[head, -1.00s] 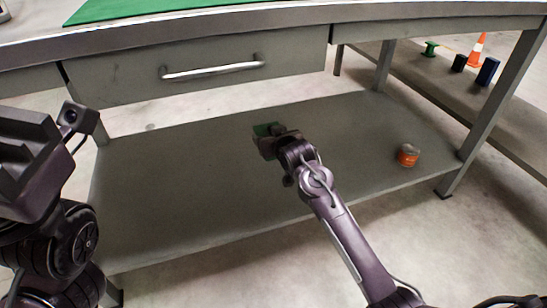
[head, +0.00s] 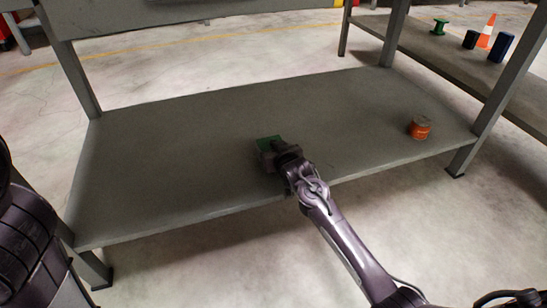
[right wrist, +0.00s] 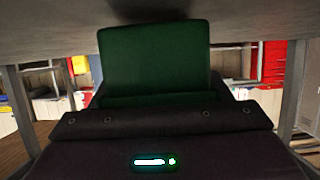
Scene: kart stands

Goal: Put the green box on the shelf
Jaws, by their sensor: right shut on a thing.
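The green box (head: 268,142) is in my right gripper (head: 268,152), over the middle of the grey lower shelf (head: 180,145) of the workbench. In the head view the gripper hides most of the box. In the right wrist view the green box (right wrist: 155,60) stands out beyond the gripper's dark body, close to a grey surface along the top of the picture. My right gripper is shut on the box. I cannot tell whether the box touches the shelf. My left gripper is not in view; only part of my left arm shows at the left edge.
An orange-labelled can (head: 420,128) stands on the shelf's right part. A second bench at the right holds a green spool (head: 439,27), a dark cup (head: 470,39), a blue cylinder (head: 501,47) and an orange cone (head: 487,32). The shelf's left part is clear.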

